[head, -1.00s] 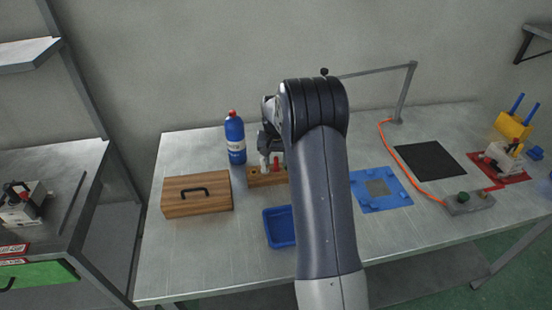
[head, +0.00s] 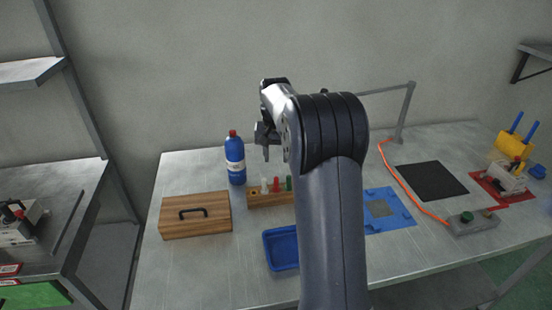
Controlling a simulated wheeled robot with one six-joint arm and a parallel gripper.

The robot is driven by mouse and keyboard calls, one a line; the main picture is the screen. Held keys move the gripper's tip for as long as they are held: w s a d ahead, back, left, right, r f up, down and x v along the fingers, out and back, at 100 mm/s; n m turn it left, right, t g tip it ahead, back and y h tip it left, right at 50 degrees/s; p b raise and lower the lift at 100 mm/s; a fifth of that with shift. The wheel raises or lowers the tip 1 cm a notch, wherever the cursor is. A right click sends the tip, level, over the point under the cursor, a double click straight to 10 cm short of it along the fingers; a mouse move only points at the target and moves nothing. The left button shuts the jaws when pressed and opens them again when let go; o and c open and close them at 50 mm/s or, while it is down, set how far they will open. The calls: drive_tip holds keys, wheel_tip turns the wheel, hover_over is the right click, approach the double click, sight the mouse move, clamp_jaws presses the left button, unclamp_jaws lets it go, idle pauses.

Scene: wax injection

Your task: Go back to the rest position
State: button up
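My gripper (head: 274,143) is in the head view near the top middle, raised above the wooden rack (head: 268,199) on the table. Its fingers point down. They are small and partly hidden by my own arm, so I cannot tell whether they are open or shut. No held object shows at the fingertips. My arm hides what lies to the rack's right.
A blue bottle (head: 235,160) stands just left of the rack. A wooden box with a handle (head: 196,224) and a blue tray (head: 281,262) lie in front. A blue mat (head: 390,221), black mat (head: 431,181), orange cable (head: 412,201) and control box (head: 473,222) are to the right.

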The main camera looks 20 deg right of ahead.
sight(276, 179)
drive_tip(key=f, duration=0.3)
drive_tip(key=f+p, duration=0.1)
drive_tip(key=f, duration=0.3)
drive_tip(key=w+f, duration=0.1)
drive_tip(key=f, duration=0.2)
drive_tip(key=shift+d+f, duration=0.25)
drive_tip(key=shift+f, duration=0.05)
drive_tip(key=shift+w, duration=0.1)
wheel_tip(276, 179, up, 11)
drive_tip(key=s+b, duration=0.1)
drive_tip(key=f, duration=0.3)
drive_tip(key=f+p, duration=0.1)
drive_tip(key=f, duration=0.6)
drive_tip(key=shift+w+f, duration=0.35)
drive_tip(key=shift+w, duration=0.05)
wheel_tip(276, 179, up, 8)
drive_tip(key=p, duration=0.6)
drive_tip(key=shift+w+r+p, duration=0.1)
drive_tip(key=shift+r+p, duration=0.15)
drive_tip(key=shift+p, duration=0.05)
drive_tip(key=s+a+f+n+b, duration=0.3)
drive_tip(key=s+a+f, duration=0.3)
drive_tip(key=s+a, duration=0.2)
drive_tip(key=shift+s+a+f+n+b, duration=0.3)
drive_tip(key=shift+s+a, duration=0.05)
drive_tip(key=shift+a, duration=0.3)
